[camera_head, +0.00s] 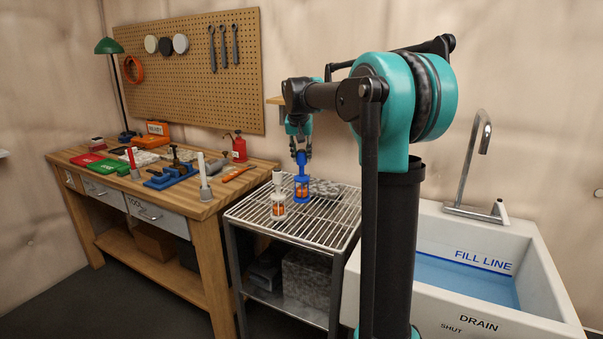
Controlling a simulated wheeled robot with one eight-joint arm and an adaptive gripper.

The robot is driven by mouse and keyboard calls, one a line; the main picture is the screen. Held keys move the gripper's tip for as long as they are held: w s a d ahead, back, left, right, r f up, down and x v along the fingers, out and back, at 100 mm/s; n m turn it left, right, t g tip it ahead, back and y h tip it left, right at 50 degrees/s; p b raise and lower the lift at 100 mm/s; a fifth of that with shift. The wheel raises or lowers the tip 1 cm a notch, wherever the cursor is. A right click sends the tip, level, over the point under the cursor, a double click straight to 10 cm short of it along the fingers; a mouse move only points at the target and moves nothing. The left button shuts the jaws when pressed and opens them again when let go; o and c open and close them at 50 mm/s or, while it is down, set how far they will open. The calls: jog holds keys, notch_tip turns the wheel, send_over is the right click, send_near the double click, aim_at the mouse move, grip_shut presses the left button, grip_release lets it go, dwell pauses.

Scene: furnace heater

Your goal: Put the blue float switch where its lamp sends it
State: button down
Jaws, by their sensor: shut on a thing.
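The blue float switch (301,188) is upright over the wire rack (334,229), with an orange part in its middle. My gripper (301,154) is shut on its blue top from above. I cannot tell whether its base touches the rack or hangs just above it. A similar white float switch (278,205), also with an orange part, stands on the rack just to the left. No lit lamp can be made out on the blue switch at this size.
The wooden workbench (238,183) at left holds a red tray (85,160), a green tray (109,166), tools and an oil can (239,149). The sink (558,296) with water and "FILL LINE" is at right. My arm hides part of the rack and sink.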

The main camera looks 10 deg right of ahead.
aim_at(301, 166)
jog(key=shift+f, duration=3.25)
jog(key=c, duration=1.2)
grip_release()
jog(key=v, duration=1.2)
